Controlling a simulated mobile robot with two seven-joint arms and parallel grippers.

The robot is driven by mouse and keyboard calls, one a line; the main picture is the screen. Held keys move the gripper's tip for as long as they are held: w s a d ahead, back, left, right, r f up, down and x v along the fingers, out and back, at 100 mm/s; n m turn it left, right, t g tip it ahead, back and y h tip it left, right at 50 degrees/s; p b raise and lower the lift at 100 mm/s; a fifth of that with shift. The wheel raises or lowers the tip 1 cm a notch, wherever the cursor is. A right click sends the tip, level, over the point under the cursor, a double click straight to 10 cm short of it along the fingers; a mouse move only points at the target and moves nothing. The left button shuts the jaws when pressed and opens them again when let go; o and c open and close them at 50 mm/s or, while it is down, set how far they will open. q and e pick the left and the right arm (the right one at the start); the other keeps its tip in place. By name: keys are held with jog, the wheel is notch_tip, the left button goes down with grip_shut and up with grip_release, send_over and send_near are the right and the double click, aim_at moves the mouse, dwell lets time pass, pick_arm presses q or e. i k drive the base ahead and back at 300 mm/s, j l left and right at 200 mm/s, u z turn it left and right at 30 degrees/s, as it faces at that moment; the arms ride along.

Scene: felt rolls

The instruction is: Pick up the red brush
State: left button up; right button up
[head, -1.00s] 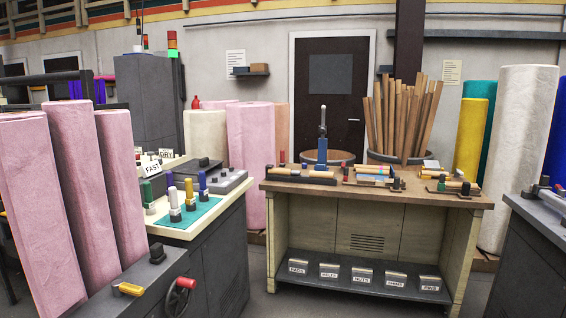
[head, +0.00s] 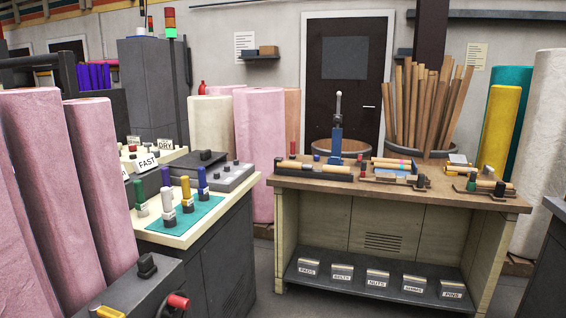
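Neither of my grippers shows in the head view. No thing is clearly readable as a red brush. A small upright red-topped piece (head: 293,147) stands at the back left of the wooden workbench (head: 345,187); it is too small to tell what it is. Several upright pieces with coloured handles and pale or dark bases stand on and beside a teal mat (head: 205,217) on the left cabinet: a green one (head: 140,194), a white one (head: 168,205), a yellow one (head: 186,192) and a blue one (head: 202,180).
Pink felt rolls (head: 35,170) stand close on the left. A dark machine (head: 140,290) with a red knob (head: 178,301) is at the front left. A blue press (head: 336,145) stands on the workbench. Labelled bins (head: 377,278) sit on its lower shelf. Grey floor shows between cabinet and workbench.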

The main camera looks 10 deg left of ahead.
aim_at(292, 156)
jog(key=i+u, duration=0.35)
jog(key=i, duration=1.2)
jog(key=i+l+z, duration=0.3)
jog(key=k+j, duration=0.1)
